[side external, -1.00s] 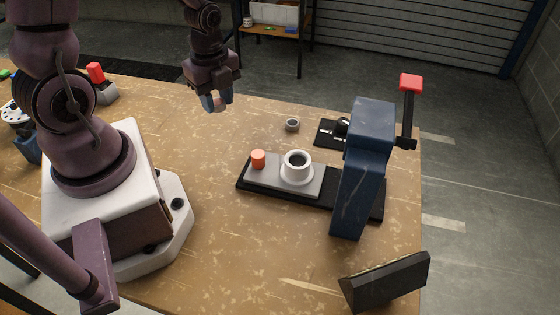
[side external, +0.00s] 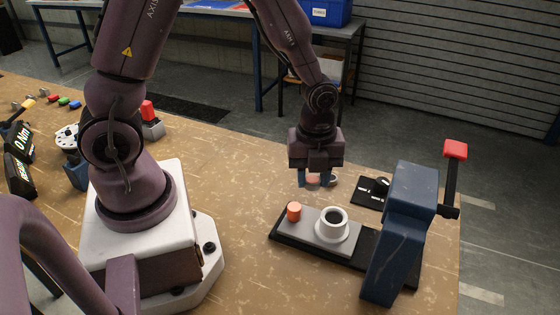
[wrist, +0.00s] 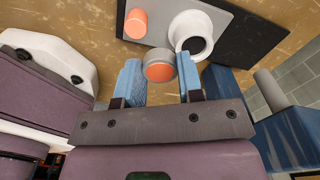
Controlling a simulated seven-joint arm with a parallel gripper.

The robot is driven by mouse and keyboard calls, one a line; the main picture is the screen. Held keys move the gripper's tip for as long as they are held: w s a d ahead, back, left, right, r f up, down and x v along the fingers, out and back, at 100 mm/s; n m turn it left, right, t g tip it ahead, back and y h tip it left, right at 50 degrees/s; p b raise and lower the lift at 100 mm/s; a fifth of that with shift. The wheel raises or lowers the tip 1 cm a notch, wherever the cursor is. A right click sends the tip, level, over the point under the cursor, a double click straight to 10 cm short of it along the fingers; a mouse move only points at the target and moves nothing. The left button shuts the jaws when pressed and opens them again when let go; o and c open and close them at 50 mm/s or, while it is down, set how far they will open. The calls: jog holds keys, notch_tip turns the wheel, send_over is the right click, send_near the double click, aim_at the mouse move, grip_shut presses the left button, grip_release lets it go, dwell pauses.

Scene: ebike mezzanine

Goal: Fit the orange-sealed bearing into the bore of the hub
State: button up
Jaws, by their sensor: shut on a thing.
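My gripper (side external: 313,184) has blue fingers and is shut on the orange-sealed bearing (side external: 312,180), above the table. In the wrist view the bearing (wrist: 159,70) is a grey ring with an orange-pink face between the fingertips. The white hub (side external: 326,231) stands upright on a grey plate, its dark bore facing up. It also shows in the wrist view (wrist: 192,22), close to the bearing in the picture but apart from it. In the side view the gripper is behind and slightly left of the hub.
An orange cylinder (side external: 294,211) stands on the grey plate left of the hub. A blue press (side external: 400,225) with a red-tipped lever rises at the right. The table left of the plate is clear.

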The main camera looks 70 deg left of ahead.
aim_at(334, 218)
jog(key=w+d+m, duration=0.2)
jog(key=d, duration=0.1)
jog(key=w+d+m, duration=0.1)
jog(key=shift+w+d+r, duration=0.1)
jog(key=shift+d+r, duration=0.3)
jog(key=shift+a+r, duration=0.1)
jog(key=shift+f, duration=3.1)
